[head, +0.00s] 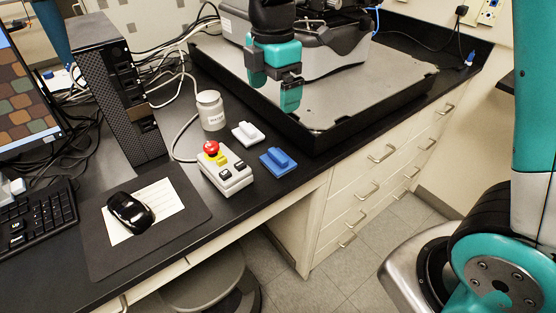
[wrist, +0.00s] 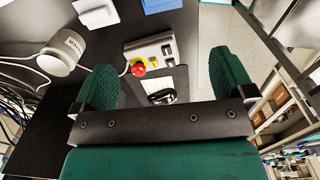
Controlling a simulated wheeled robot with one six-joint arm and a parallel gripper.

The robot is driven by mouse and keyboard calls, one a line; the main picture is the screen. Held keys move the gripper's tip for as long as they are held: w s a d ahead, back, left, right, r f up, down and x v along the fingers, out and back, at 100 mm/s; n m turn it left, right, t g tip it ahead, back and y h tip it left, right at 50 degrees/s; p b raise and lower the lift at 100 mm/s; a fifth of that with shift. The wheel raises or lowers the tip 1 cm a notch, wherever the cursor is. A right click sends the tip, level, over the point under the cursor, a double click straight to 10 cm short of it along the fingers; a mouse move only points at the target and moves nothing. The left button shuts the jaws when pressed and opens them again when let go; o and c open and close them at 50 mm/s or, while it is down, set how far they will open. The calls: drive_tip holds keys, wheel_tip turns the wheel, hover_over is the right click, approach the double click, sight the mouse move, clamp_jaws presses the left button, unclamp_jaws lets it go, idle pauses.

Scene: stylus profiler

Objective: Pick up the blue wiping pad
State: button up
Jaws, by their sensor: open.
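The blue wiping pad (head: 278,161) lies on the black bench top near its front edge in the head view, with its raised grip upward. In the wrist view it shows only partly, as a blue patch (wrist: 162,6) cut by the top edge. My gripper (head: 272,78) is above the grey plate of the profiler, beyond and above the pad, with nothing held. In the wrist view its two green fingers (wrist: 163,88) stand wide apart with empty space between them.
A similar white pad (head: 248,134) lies just left of the blue one. A control box (head: 224,169) with a red button and a white jar (head: 211,110) stand nearby. The profiler's black-edged base (head: 350,128) rises to the right. A mouse (head: 130,211) lies further left.

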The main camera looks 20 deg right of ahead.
drive_tip(key=p, duration=0.2)
hover_over(278, 154)
drive_tip(key=f, duration=0.8)
drive_tip(key=a+f, duration=0.1)
drive_tip(key=f, duration=0.3)
drive_tip(key=shift+w+f, duration=0.15)
drive_tip(key=f, duration=0.2)
drive_tip(key=d+f+p, duration=0.1)
drive_tip(key=f, duration=0.1)
drive_tip(key=shift+s, duration=0.2)
drive_tip(key=shift+f, duration=0.65)
drive_tip(key=c, duration=0.9)
wheel_tip(278, 154, up, 20)
drive_tip(key=b, duration=0.2)
